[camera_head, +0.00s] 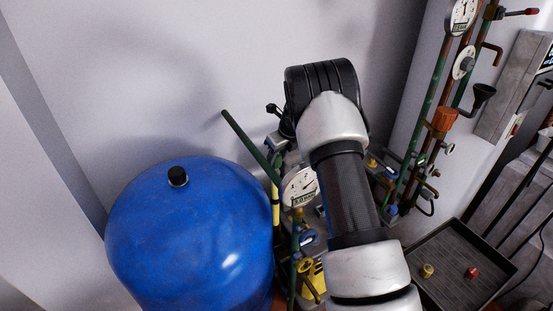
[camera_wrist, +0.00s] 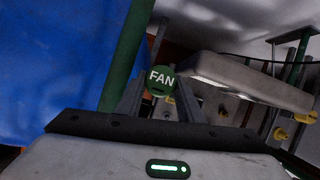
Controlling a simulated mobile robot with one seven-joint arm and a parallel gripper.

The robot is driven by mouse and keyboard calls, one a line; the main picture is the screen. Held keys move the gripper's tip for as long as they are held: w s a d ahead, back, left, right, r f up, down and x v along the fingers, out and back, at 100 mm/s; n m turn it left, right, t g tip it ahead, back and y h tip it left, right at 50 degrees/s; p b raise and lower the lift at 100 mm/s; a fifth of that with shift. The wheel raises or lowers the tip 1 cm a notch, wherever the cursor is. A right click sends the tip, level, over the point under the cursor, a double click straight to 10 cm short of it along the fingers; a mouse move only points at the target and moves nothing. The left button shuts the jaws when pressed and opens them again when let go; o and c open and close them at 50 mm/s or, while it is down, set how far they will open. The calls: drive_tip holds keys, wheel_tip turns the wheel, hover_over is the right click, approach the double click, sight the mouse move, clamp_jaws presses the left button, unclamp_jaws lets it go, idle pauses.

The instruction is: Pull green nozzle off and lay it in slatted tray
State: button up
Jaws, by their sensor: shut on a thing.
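The green nozzle (camera_wrist: 162,78) shows in the wrist view as a round green disc lettered "FAN". It sits between the two fingers of my gripper (camera_wrist: 160,100), which is shut on it. Whether the nozzle is still seated on something cannot be told, as its underside is hidden. In the head view my arm covers the gripper and the nozzle. The dark slatted tray (camera_head: 452,245) is at the lower right of the head view, with a yellow nozzle (camera_head: 427,270) and a red nozzle (camera_head: 472,272) lying in it.
A large blue tank (camera_head: 190,230) stands left of my arm. Green pipes, a dial gauge (camera_head: 299,187) and valves crowd close around the arm. More pipes and gauges (camera_head: 462,66) run up the right wall. The tray has bare room around its two nozzles.

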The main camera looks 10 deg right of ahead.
drive_tip(key=shift+r+p, duration=0.3)
drive_tip(key=shift+r, duration=0.2)
drive_tip(key=shift+r, duration=0.1)
drive_tip(key=shift+r+p, duration=1.5)
drive_tip(key=shift+r, duration=0.4)
